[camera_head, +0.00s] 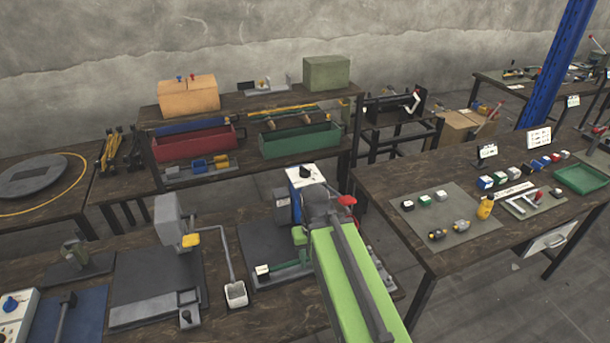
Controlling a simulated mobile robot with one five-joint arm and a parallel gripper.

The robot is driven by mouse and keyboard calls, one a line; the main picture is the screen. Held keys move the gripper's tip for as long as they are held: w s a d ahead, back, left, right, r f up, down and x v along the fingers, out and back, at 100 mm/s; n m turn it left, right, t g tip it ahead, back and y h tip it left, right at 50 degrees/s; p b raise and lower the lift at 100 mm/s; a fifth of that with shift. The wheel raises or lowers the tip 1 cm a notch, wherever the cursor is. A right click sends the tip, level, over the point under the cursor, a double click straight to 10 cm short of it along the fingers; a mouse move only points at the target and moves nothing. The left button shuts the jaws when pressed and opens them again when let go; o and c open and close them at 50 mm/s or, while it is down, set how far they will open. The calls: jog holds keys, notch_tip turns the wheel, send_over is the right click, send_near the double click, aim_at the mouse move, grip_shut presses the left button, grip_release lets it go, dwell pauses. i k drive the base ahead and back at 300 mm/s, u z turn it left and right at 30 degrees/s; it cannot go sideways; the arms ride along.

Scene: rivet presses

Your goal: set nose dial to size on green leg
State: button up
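A press (296,205) with a blue and grey body stands on the near bench, partly behind my arm. A black dial (305,172) sits on its white panel; its setting is too small to read. A dark green bar (291,269), seemingly the green leg, lies low in front, with a small white tag (262,269) at its left end; I cannot read the tag. My lime-green arm reaches up from the bottom, its grey end overlapping the press. My gripper's fingers cannot be made out, nor whether they touch anything.
A red ball knob (346,200) is close right of my arm's end. The right table (450,258) holds small colored blocks and a green tray (582,178). Floor shows between the tables.

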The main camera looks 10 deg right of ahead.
aim_at(304, 173)
jog(key=u, duration=1.35)
jog(key=k, duration=0.65)
jog(key=u, duration=0.5)
jog(key=i, duration=1)
jog(key=u, duration=0.05)
